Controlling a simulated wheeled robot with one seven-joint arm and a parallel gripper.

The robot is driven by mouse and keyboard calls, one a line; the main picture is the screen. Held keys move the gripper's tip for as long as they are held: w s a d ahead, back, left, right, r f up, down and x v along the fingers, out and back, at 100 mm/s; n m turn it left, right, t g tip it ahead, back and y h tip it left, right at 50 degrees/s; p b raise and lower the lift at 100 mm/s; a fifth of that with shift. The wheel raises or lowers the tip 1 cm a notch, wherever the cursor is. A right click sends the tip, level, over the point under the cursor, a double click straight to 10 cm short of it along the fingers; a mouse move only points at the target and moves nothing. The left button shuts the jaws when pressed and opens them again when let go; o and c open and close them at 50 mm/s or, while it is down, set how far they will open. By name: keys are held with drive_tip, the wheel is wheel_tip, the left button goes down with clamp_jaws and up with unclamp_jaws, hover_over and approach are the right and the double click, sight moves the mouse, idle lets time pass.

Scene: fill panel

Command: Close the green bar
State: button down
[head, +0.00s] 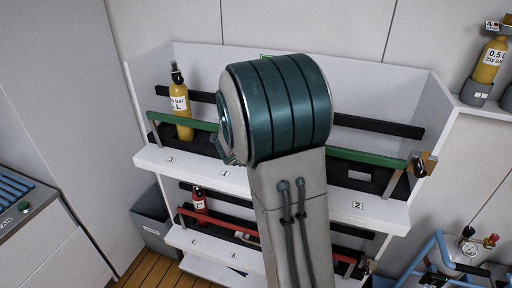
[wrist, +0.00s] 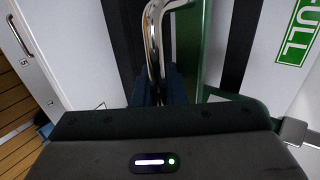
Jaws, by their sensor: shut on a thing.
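The green bar (head: 365,157) runs across the front of the upper shelf, with its middle hidden behind my arm. Its left part shows beside the yellow cylinder, and its right end meets a brass-coloured latch (head: 423,163). In the wrist view, green bar surface (wrist: 189,50) rises just right of a bent chrome handle (wrist: 152,35). My gripper (wrist: 160,86) has its dark blue fingers shut on the chrome handle, close against the green bar. The exact contact is partly hidden by the gripper body. In the head view my arm hides the fingers.
A yellow cylinder (head: 181,112) stands on the upper shelf at left. A red bar (head: 220,222) and a red cylinder (head: 199,203) are on the lower shelf. A grey bin (head: 152,222) stands at lower left. A FULL sign (wrist: 300,35) is on the panel.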

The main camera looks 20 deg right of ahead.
drive_tip(key=shift+d+r, duration=0.25)
